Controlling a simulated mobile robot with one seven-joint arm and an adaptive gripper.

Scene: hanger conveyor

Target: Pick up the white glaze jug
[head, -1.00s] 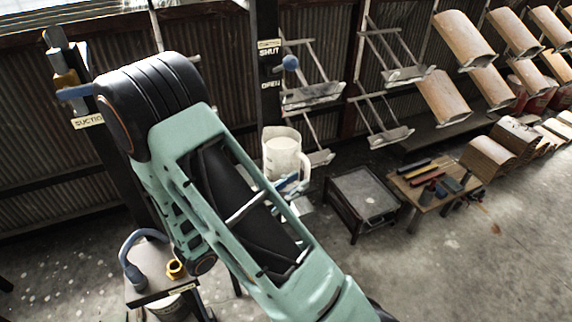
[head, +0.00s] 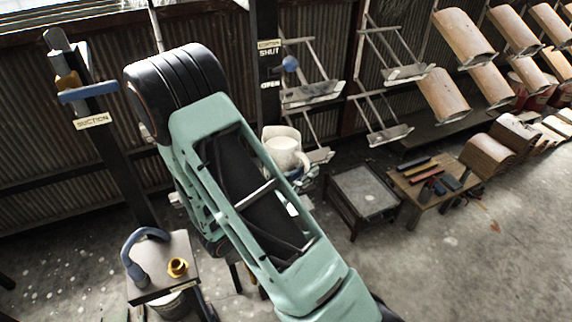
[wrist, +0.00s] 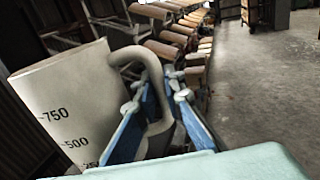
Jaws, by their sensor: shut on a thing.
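The white glaze jug (head: 284,146) shows in the head view just right of my arm, its lower part hidden behind the arm. In the wrist view the jug (wrist: 66,105) fills the left side, with dark volume marks on its wall and its handle (wrist: 152,75) curving to the right. My gripper (wrist: 160,105) has its blue fingers shut on the jug's handle, one on each side. In the head view only a small part of the gripper shows beside the jug. What is under the jug is hidden by my arm.
A low dark-framed stand (head: 362,192) and a wooden table (head: 432,185) with coloured blocks stand to the right. Hanging racks (head: 312,93) and curved tiles (head: 462,40) are behind. A post marked SUCTION (head: 93,122) and a small stand (head: 165,262) are at left. Floor is open at right.

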